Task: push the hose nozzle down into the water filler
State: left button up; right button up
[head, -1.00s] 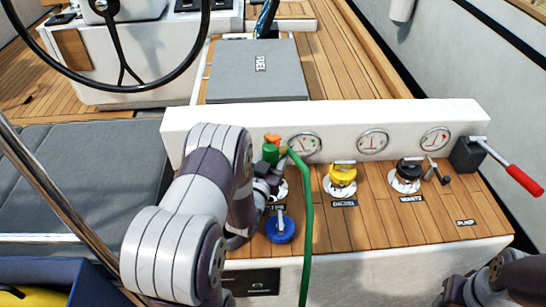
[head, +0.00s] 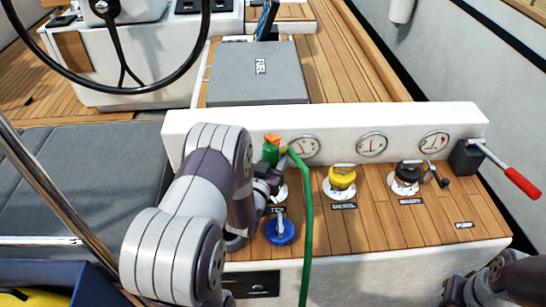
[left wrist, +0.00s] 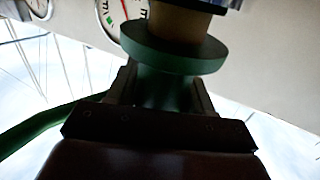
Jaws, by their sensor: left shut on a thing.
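The hose nozzle (head: 270,153) is green with an orange top, and a green hose (head: 307,220) hangs from it over the front of the console. My left gripper (left wrist: 160,98) is shut on the nozzle body, below its round green flange (left wrist: 173,48) in the left wrist view. My right gripper is out of view.
A yellow-capped filler (head: 342,180) and a black-capped filler (head: 406,177) stand to the right on the teak deck (head: 375,222). Gauges (head: 372,144) line the white panel behind. A red-handled lever (head: 522,182) sticks out at the right. The deck's front right is clear.

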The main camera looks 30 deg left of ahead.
pick_arm(q)
jog(key=shift+f+b, duration=0.75)
jog(key=shift+f, duration=0.05)
jog(key=o, duration=1.1)
jog(key=shift+s+d+p, duration=0.3)
jog(key=shift+s+p, duration=0.1)
jog(key=shift+s, duration=1.4)
jog(key=shift+s+d+p, duration=0.25)
jog(key=shift+s+p, duration=0.2)
jog(key=shift+s, duration=1.4)
jog(key=shift+s+d+p, duration=0.3)
jog(key=shift+s+p, duration=0.1)
jog(key=shift+s, duration=1.4)
